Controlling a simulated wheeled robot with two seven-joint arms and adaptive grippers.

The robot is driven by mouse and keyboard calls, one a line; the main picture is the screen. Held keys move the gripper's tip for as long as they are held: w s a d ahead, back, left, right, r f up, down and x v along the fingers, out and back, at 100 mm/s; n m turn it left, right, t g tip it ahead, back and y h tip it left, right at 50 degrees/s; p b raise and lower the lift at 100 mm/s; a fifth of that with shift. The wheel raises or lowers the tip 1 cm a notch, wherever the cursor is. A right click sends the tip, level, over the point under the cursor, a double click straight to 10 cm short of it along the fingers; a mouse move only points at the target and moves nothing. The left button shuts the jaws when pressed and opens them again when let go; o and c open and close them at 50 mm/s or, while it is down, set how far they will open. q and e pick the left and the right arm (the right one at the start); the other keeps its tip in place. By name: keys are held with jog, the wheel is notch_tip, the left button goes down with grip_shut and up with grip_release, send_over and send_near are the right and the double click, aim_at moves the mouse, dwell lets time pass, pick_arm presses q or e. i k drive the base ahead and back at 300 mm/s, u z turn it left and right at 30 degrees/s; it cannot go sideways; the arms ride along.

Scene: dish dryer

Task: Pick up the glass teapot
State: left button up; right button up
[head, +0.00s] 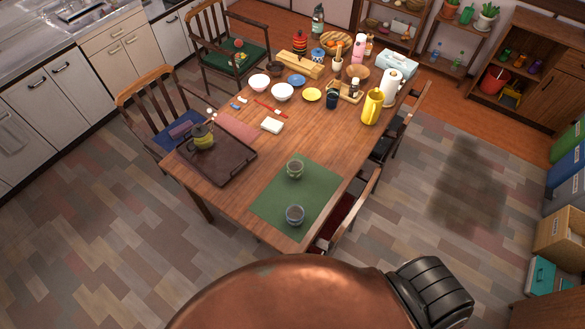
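The glass teapot (203,140) stands upright on a dark brown tray (232,168) at the left part of the wooden table. Its lower body looks yellow-green and its top looks dark. It sits near the tray's far left corner, and nothing touches it from above. Neither of my grippers shows in the head view, so their positions relative to the teapot are hidden.
A green mat (270,207) with two small cups (295,169) (295,215) lies at the table's near end. Bowls, plates, a yellow jug (372,106) and a paper towel roll (391,88) crowd the far half. Chairs (155,110) (346,215) stand around the table.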

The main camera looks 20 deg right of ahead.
aim_at(206, 143)
jog(key=u, duration=0.05)
jog(key=k, duration=0.5)
jog(key=u, duration=1.4)
jog(key=i, duration=1.2)
jog(key=z, duration=2.7)
